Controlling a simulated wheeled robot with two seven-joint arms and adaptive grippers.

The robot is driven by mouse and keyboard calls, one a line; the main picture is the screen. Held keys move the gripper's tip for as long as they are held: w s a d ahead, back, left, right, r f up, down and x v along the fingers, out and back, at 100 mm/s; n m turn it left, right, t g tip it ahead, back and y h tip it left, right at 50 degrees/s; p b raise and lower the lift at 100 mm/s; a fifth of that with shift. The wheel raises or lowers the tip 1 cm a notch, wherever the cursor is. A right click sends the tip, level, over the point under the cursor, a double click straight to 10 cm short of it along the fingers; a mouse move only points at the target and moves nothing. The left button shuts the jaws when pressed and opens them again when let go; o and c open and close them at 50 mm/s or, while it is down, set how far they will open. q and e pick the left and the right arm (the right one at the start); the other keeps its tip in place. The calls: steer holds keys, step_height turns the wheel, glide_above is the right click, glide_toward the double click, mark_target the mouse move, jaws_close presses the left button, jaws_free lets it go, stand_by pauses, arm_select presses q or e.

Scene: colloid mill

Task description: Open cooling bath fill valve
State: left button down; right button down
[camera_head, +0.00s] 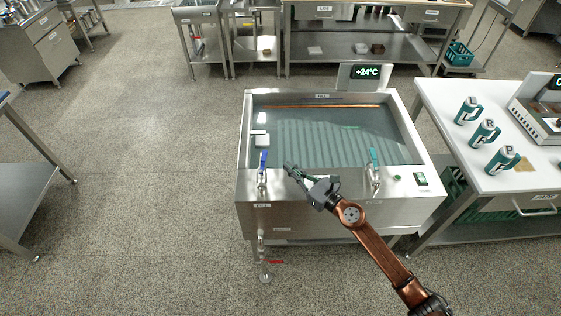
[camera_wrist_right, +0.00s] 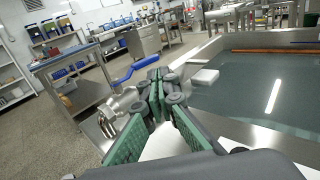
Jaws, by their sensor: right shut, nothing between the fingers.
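The cooling bath (camera_head: 338,215) is a steel tank of water with a +24°C display (camera_head: 366,72) behind it. The fill valve with its blue lever (camera_head: 263,160) stands on the left of the front ledge, above a FILL label. The lever points up and away from the front in the head view. My right gripper (camera_head: 291,170) is shut and empty, just right of the valve and apart from it. In the right wrist view, the blue lever (camera_wrist_right: 138,68) and metal valve body (camera_wrist_right: 122,101) are left of the closed fingertips (camera_wrist_right: 158,86). My left gripper is out of view.
A red lever (camera_head: 275,262) sits low below the fill valve. A white table (camera_head: 450,105) with several teal mugs stands right. The floor left is clear.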

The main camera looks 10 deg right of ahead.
steer(key=v, duration=0.4)
stand_by(0.5)
